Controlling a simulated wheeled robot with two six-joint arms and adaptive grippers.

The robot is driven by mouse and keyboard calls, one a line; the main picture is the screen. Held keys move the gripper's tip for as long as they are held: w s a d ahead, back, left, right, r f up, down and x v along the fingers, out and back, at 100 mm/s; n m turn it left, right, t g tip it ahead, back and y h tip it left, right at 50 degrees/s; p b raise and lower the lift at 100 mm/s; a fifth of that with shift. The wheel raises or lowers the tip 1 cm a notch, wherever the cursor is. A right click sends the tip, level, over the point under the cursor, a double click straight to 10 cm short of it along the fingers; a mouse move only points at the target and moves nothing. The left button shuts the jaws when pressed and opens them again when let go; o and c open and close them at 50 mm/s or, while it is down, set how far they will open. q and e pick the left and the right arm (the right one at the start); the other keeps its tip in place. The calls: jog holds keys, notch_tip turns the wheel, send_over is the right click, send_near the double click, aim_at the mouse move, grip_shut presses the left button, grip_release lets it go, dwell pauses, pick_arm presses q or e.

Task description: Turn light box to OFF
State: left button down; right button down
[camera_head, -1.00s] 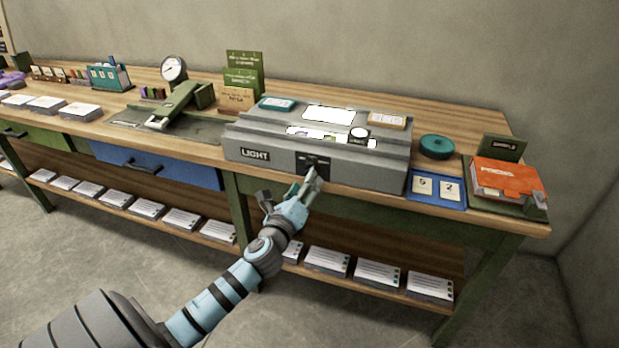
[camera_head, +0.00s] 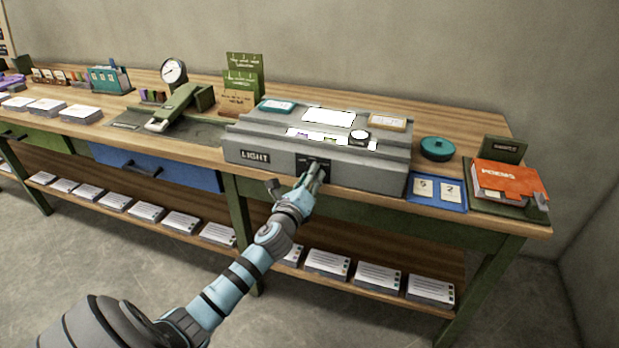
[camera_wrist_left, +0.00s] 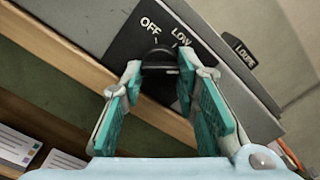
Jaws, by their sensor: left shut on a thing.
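The grey light box (camera_head: 370,178) sits on the bench in the head view, with "LIGHT" on its front and bright white panels on top. A black dial plate on its front shows "OFF" and "LOW" in the left wrist view (camera_wrist_left: 130,45). My left gripper (camera_head: 316,170) is at this plate. In the left wrist view, its teal-padded fingers (camera_wrist_left: 160,66) are shut on the dark knob (camera_wrist_left: 158,58), one at each side. The fingers and the view angle make the knob's pointing hard to tell. My right gripper is not in view.
A blue tray (camera_head: 462,206) with cards and a round teal container (camera_head: 436,148) stand right of the box. An orange item (camera_head: 507,180) sits at the bench's right end. A green press-like device (camera_head: 183,103) is to the left. Card stacks line the lower shelf.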

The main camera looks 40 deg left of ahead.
pick_arm(q)
jog(key=shift+n, duration=0.4)
jog(key=n+b, duration=0.1)
jog(key=n, duration=0.5)
jog(key=n+b, duration=0.1)
jog(key=n, duration=0.5)
jog(key=n+b, duration=0.1)
jog(key=n, duration=0.6)
jog(key=shift+r, duration=0.25)
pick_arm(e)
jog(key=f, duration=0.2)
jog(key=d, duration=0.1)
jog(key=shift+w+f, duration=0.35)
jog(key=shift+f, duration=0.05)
pick_arm(q)
jog(key=c, duration=1.2)
grip_release()
jog(key=shift+c, duration=0.2)
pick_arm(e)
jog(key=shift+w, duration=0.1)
